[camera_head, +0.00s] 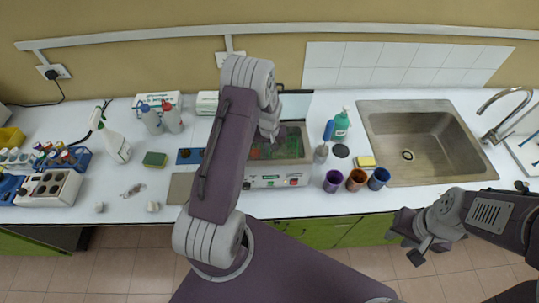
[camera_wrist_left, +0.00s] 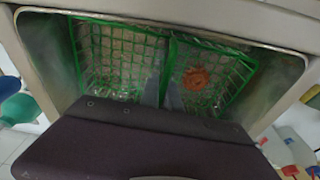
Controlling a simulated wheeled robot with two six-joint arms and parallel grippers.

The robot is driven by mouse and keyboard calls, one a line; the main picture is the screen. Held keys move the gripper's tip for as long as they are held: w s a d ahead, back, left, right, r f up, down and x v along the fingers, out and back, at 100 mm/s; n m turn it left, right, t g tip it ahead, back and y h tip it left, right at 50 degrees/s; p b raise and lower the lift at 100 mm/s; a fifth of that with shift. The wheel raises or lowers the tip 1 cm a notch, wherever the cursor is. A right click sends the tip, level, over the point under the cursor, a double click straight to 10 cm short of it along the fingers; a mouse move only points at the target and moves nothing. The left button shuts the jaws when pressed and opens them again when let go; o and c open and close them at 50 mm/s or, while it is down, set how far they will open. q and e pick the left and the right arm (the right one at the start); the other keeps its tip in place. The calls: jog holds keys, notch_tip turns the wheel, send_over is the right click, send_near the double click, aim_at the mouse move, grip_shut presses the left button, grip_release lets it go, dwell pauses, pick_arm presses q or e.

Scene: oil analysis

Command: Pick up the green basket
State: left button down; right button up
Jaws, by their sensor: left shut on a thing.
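Two green wire baskets sit side by side in the metal tank of the white machine (camera_head: 277,181); the left basket (camera_wrist_left: 115,55) and the right basket (camera_wrist_left: 222,72) show in the left wrist view. My left gripper (camera_wrist_left: 165,92) points down into the tank, its fingers shut on green wire where the baskets meet; I cannot tell which basket it grips. In the head view my left arm hides part of the tank, and the fingertips are not clear. My right gripper (camera_head: 405,245) is open and empty in front of the counter's edge.
A reddish-orange lump (camera_wrist_left: 197,78) lies in the right basket. A spray bottle (camera_head: 113,143) and a green sponge (camera_head: 155,160) are at left.

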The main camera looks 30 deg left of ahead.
pick_arm(q)
jog(key=shift+r, duration=0.1)
notch_tip(320, 180, up, 11)
jog(key=shift+r+b, duration=0.2)
jog(key=shift+b, duration=0.95)
jog(key=shift+s+r, duration=0.15)
jog(key=s+d+b, duration=0.6)
jog(key=s+d, duration=0.3)
jog(key=s, duration=0.6)
jog(key=shift+d+b, duration=0.2)
jog(key=shift+b, duration=0.1)
jog(key=shift+s, duration=0.1)
